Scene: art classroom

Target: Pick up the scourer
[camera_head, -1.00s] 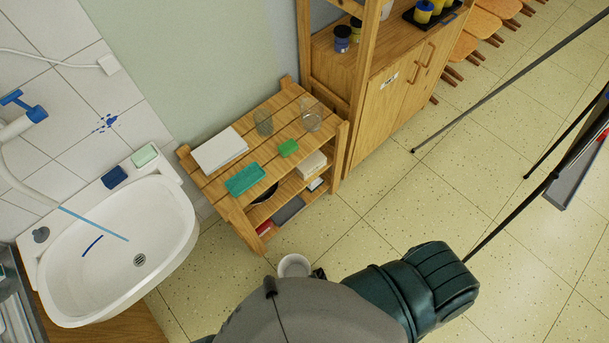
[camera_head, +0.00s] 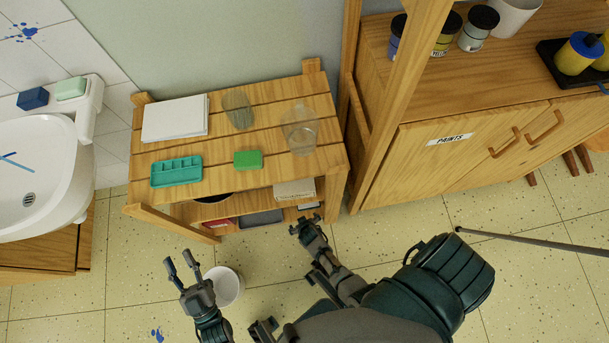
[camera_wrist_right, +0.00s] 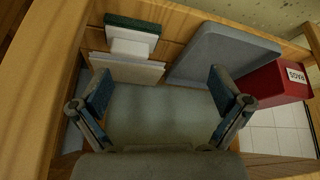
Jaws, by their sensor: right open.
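A dark green strip with a white block against it, which looks like the scourer (camera_wrist_right: 134,24), shows in the right wrist view on a lower level of the wooden rack, beside a cream slab (camera_wrist_right: 128,70). I cannot single it out in the head view. My right gripper (camera_wrist_right: 160,92) is open and empty, its two fingers spread below the scourer in that view. In the head view my right gripper (camera_head: 306,224) is at the rack's low front. My left gripper (camera_head: 180,262) is open and empty above the floor, left of a white bucket (camera_head: 229,286).
The rack top (camera_head: 223,150) holds a bright green block (camera_head: 248,159), teal tray (camera_head: 177,171), white paper stack (camera_head: 175,118) and two clear vessels. A grey tray (camera_wrist_right: 221,55) and red RAGS box (camera_wrist_right: 277,84) flank the scourer's level. A cabinet (camera_head: 450,150) stands right, a sink (camera_head: 60,190) left.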

